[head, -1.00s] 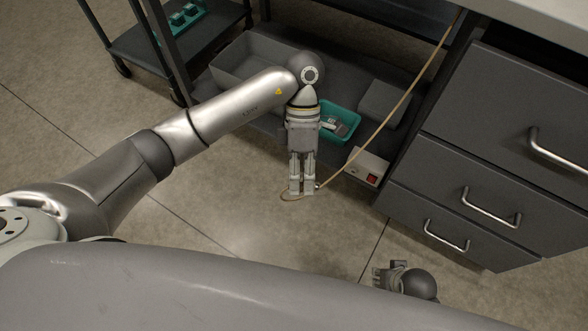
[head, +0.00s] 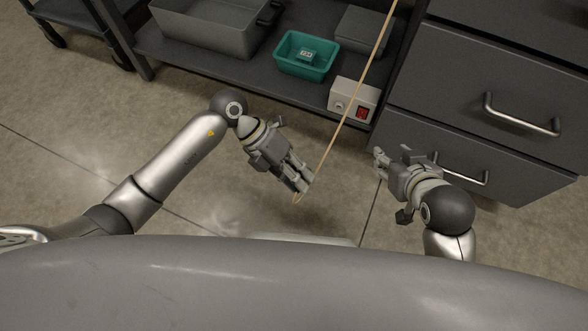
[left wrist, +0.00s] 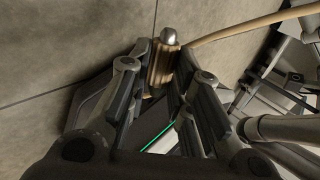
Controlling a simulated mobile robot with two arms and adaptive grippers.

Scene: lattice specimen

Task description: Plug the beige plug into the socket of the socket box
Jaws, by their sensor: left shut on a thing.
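The beige plug (left wrist: 162,66) is ribbed with a rounded metal tip, and sits between the fingertips of my left gripper (left wrist: 164,75) in the left wrist view. In the head view my left gripper (head: 304,186) is shut on it above the floor, fingers pointing down and right; the plug itself is mostly hidden there. The beige cord (head: 352,118) runs from it up to the top edge. The socket box (head: 350,93) is white, with a round socket (head: 339,106) and a red switch, on the shelf's front edge, beyond and right of my left gripper. My right gripper (head: 379,161) is near the drawers, its opening unclear.
On the lower shelf (head: 190,70) are a grey bin (head: 215,45), a teal tray (head: 290,65) with a small item, and a grey box (head: 362,30). A drawer cabinet (head: 470,75) stands at right. Floor in front of the shelf is clear.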

